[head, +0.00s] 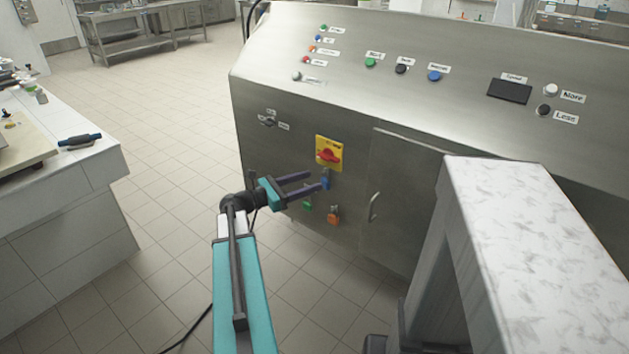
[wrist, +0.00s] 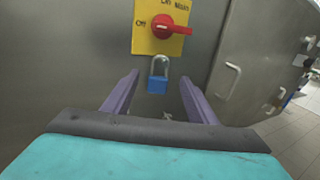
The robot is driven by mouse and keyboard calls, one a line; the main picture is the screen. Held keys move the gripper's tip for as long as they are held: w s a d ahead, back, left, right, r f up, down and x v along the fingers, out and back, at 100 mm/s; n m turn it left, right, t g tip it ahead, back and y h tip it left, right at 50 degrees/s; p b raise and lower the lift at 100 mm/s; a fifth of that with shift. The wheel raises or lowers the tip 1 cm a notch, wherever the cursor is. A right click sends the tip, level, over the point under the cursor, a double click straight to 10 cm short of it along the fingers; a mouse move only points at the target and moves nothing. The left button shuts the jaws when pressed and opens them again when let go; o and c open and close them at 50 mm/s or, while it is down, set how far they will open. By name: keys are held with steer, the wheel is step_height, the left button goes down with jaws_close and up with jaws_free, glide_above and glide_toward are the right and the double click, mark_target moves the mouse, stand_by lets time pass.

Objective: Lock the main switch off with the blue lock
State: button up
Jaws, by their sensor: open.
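The main switch is a red rotary knob (head: 330,156) on a yellow plate (head: 321,143) on the machine's steel front. In the wrist view the red knob (wrist: 170,26) lies sideways, its handle toward the right. The blue lock (head: 325,184) is upright just below the plate; its silver shackle shows above its body in the wrist view (wrist: 157,85). What it hangs from is not clear. My gripper (head: 315,180) is open, pointing at the panel. In the wrist view its purple fingers (wrist: 158,79) stand left and right of the lock, with gaps visible on both sides.
A green lock (head: 307,205) and an orange lock (head: 334,216) hang lower on the panel. A cabinet door with a handle (head: 374,207) is to the right. A marble-topped block (head: 540,230) stands at the front right. The tiled floor at left is clear.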

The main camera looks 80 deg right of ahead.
steer(key=v, duration=1)
steer(key=shift+s, duration=0.15)
steer(key=shift+a, duration=0.1)
